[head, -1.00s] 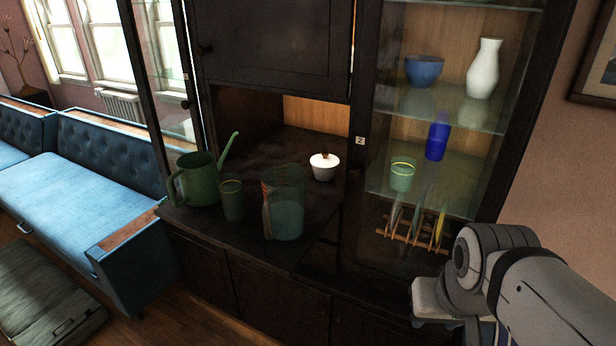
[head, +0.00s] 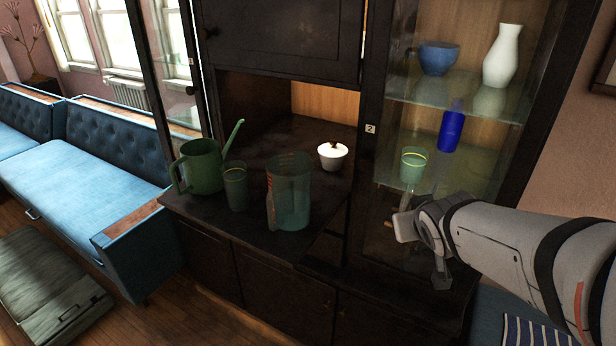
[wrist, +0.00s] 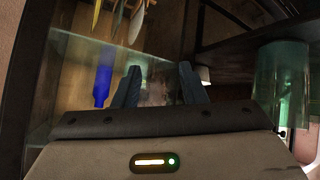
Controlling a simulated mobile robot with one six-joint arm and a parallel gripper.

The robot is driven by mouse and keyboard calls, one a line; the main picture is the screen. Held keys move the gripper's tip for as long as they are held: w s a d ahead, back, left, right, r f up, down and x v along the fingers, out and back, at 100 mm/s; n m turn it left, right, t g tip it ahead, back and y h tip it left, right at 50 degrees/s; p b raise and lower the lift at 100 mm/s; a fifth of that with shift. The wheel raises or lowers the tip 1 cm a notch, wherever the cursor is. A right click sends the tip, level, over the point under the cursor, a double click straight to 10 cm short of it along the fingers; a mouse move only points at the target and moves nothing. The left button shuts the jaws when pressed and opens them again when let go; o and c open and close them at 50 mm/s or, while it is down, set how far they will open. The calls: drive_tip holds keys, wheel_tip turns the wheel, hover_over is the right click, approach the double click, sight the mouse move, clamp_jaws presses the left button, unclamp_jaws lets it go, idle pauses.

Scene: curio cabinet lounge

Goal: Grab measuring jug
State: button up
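The measuring jug (head: 290,195) is a clear, teal-tinted vessel with red markings on its left side. It stands upright on the dark cabinet's counter, near the front edge. In the wrist view a teal-tinted clear vessel (wrist: 282,85), which looks like the jug, shows at the right edge, outside the fingers. My gripper (wrist: 158,85) shows two blue fingers spread apart with nothing held between them. In the head view my wrist is right of the jug, in front of the cabinet's right glass section, clear of the jug; my fingertips are hard to make out there.
A green watering can (head: 203,168) and a green tumbler (head: 236,188) stand close left of the jug. Glass shelves hold a blue bowl (head: 439,60), white vase (head: 502,56), blue bottle (head: 451,130) and green cup (head: 413,167).

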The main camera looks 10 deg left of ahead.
drive_tip(key=w+a+n+t+y, duration=0.2)
drive_tip(key=w+a+n+y, duration=0.1)
drive_tip(key=w+a, duration=0.3)
drive_tip(key=n+g+y+b, duration=0.3)
drive_tip(key=n+y, duration=0.3)
drive_tip(key=y, duration=0.5)
approach(272, 214)
drive_tip(key=w, duration=0.8)
drive_tip(key=shift+d+f, duration=0.3)
drive_tip(key=shift+f, duration=0.1)
drive_tip(key=s+a+n+g+y, duration=0.2)
drive_tip(key=a, duration=0.1)
drive_tip(key=s+a+g+y, duration=0.1)
drive_tip(key=s, duration=0.1)
drive_tip(key=shift+a+f+n+g+y, duration=0.3)
drive_tip(key=shift+n+g, duration=0.1)
drive_tip(key=p+x, duration=0.2)
drive_tip(key=x, duration=0.5)
drive_tip(key=shift+w+f, duration=0.2)
drive_tip(key=shift+c, duration=0.4)
